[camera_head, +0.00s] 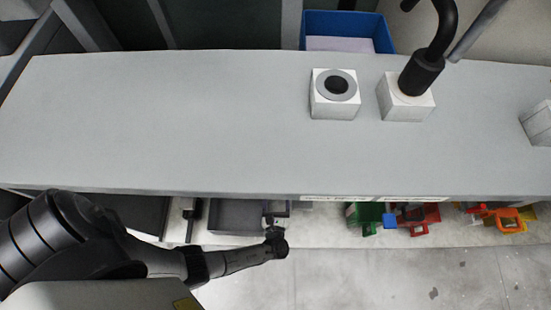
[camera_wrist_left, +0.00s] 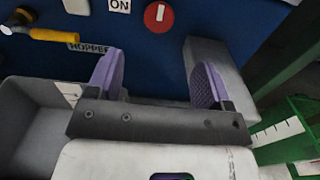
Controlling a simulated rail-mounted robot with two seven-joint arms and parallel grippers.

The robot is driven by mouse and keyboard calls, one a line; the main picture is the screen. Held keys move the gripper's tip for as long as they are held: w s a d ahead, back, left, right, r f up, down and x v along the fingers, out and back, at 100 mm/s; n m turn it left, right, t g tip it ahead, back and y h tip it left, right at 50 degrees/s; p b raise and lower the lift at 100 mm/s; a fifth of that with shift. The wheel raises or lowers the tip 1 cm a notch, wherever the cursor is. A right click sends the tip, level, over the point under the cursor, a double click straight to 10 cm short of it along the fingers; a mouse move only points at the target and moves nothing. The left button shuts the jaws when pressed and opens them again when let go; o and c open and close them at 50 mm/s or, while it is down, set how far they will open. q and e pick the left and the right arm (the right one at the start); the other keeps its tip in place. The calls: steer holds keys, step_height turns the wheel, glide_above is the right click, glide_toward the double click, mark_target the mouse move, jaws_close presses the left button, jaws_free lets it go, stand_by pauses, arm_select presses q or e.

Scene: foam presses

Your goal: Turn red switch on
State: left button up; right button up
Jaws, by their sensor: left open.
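The red switch (camera_wrist_left: 158,17) is a round red disc with a white upright bar, on a blue panel (camera_wrist_left: 200,25) at the top of the left wrist view. A white "ON" label (camera_wrist_left: 119,5) sits to its left. My left gripper (camera_wrist_left: 157,78) is open and empty, its two purple fingers spread apart below the switch in the picture and not touching it. In the head view my left gripper (camera_head: 275,240) is at the front edge of the grey worktop, small and dark. The switch is not visible in the head view. My right gripper is in neither view.
A yellow-handled lever (camera_wrist_left: 52,35) and a "HOPPER" label (camera_wrist_left: 88,48) are left of the switch. A grey block (camera_wrist_left: 220,65) stands behind the right finger; a green bin (camera_wrist_left: 285,130) is at right.

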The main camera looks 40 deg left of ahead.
arm_select(q)
steer(key=b+x, duration=0.3)
steer(key=x, duration=0.9)
steer(key=shift+a, duration=0.2)
steer(key=shift+c, duration=0.5)
steer(key=c, duration=0.8)
